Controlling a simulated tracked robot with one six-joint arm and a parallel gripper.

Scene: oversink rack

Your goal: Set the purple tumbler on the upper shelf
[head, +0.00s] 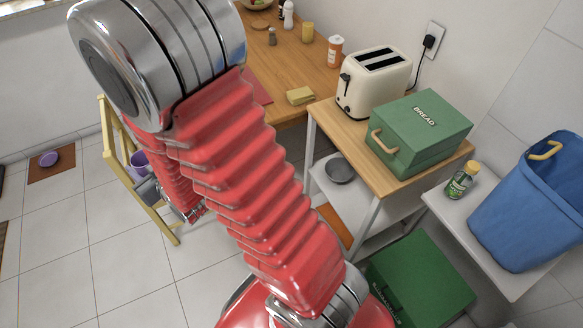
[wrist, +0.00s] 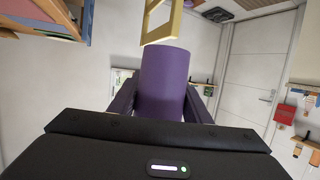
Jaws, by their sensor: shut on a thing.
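The purple tumbler (wrist: 165,80) stands out in the middle of the wrist view, between the two dark fingers of my gripper (wrist: 160,97). The fingers are shut on its sides, and the gripper body hides its near end. In the head view my red arm hides most of the gripper area. A purple thing (head: 138,160) shows there beside a yellow wooden frame (head: 122,150); I cannot tell if it is the tumbler. I cannot make out the upper shelf for certain in either view.
The yellow frame also shows just beyond the tumbler in the wrist view (wrist: 160,22). A toaster (head: 374,82) and green bread box (head: 420,130) stand on a wooden-topped stand. A blue bin (head: 515,215) is at right.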

